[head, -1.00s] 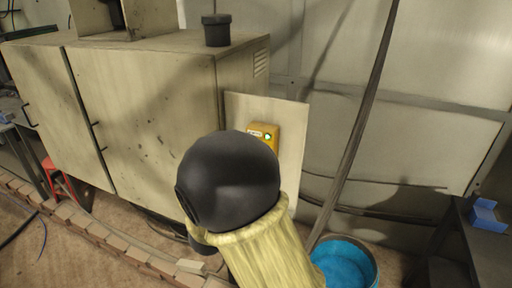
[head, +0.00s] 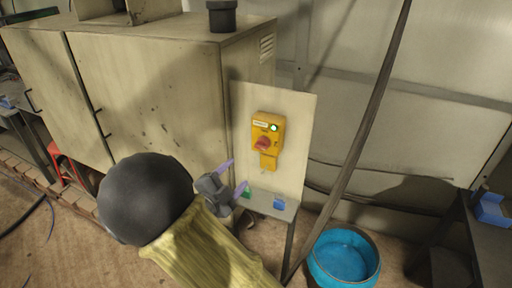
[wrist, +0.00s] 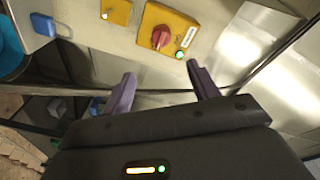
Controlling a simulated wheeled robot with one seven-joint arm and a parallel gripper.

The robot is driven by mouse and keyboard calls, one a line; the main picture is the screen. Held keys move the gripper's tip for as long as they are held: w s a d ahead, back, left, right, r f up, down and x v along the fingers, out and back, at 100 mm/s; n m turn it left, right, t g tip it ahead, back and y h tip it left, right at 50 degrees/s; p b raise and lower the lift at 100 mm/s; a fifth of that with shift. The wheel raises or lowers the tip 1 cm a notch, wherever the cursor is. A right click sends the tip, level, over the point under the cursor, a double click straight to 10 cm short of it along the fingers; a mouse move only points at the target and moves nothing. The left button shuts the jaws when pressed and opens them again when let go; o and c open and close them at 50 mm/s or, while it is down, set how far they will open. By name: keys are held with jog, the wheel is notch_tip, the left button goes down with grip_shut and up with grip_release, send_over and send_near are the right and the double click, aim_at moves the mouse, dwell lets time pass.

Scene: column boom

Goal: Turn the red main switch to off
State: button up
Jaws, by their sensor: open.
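The red main switch (head: 263,143) is a rotary knob on a yellow box (head: 276,126) with a lit green lamp and a white label. The box is fixed to an upright pale panel (head: 297,104). In the wrist view the red knob (wrist: 160,37) lies ahead of the fingers, near the top. My gripper (head: 238,176) is open and empty, with two purple fingers, below and left of the switch in the head view. The gripper in the wrist view (wrist: 160,88) is apart from the knob. The exact angle of the knob is hard to read.
A small table (head: 267,205) with blue and green items stands below the panel. A blue tub (head: 320,270) is on the floor at right. A slanted dark pole (head: 362,125) stands right of the panel. A large cabinet (head: 150,90) is at left.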

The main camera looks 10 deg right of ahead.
aim_at(259, 148)
jog(key=p+x, duration=0.2)
jog(key=x, duration=0.4)
jog(key=p+x, duration=0.3)
jog(key=x, duration=0.4)
jog(key=shift+w+r, duration=0.1)
jog(key=shift+w, duration=0.35)
jog(key=shift+w+d, duration=0.35)
jog(key=shift+w, duration=0.05)
jog(key=shift+c, duration=0.2)
jog(key=c, duration=1)
jog(key=shift+o, duration=0.4)
jog(key=shift+a, duration=0.1)
